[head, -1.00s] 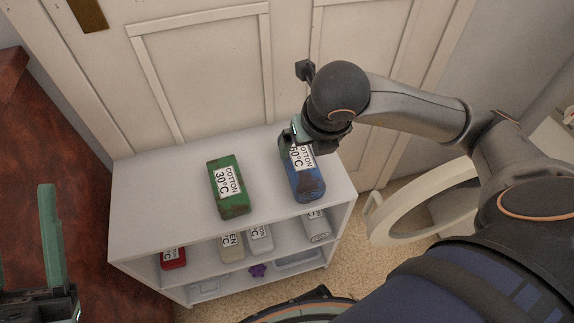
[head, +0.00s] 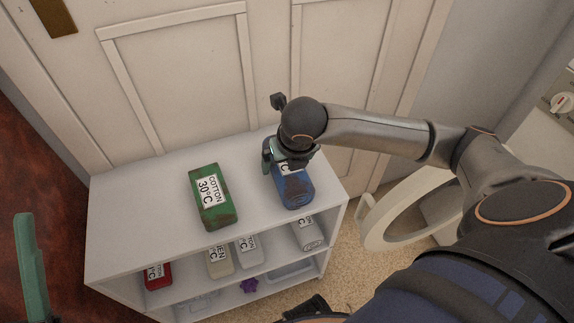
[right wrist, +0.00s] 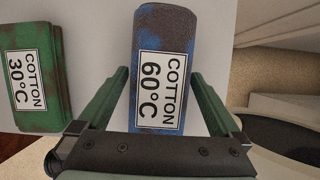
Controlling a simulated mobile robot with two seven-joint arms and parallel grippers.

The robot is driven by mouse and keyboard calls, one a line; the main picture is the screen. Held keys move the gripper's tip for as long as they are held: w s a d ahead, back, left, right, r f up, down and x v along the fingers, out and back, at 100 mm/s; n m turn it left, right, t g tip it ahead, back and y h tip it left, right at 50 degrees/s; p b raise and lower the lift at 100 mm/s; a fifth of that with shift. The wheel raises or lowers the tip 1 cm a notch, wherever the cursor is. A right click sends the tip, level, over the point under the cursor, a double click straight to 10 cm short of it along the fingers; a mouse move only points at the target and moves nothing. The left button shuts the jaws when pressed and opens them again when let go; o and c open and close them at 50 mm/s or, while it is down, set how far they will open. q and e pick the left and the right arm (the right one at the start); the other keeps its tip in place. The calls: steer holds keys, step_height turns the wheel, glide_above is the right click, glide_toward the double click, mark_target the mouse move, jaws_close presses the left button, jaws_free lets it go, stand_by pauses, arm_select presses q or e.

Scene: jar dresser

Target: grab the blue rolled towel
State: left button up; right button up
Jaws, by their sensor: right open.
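The blue rolled towel (head: 293,190) lies on the top of the white shelf unit, with a white label that reads COTTON 60°C in the right wrist view (right wrist: 166,40). My right gripper (head: 276,160) is over the towel's far end. In the right wrist view, its two green fingers (right wrist: 160,92) stand apart, one on each side of the towel's labelled end.
A green folded towel (head: 214,202) lies left of the blue one on the shelf unit (head: 130,205). Red (head: 157,275) and pale rolls are on the shelf below. A door stands behind; a round open appliance door (head: 405,210) is at right.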

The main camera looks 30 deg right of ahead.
steer(key=c, duration=1.2)
steer(key=shift+c, duration=0.3)
steer(key=shift+r, duration=0.15)
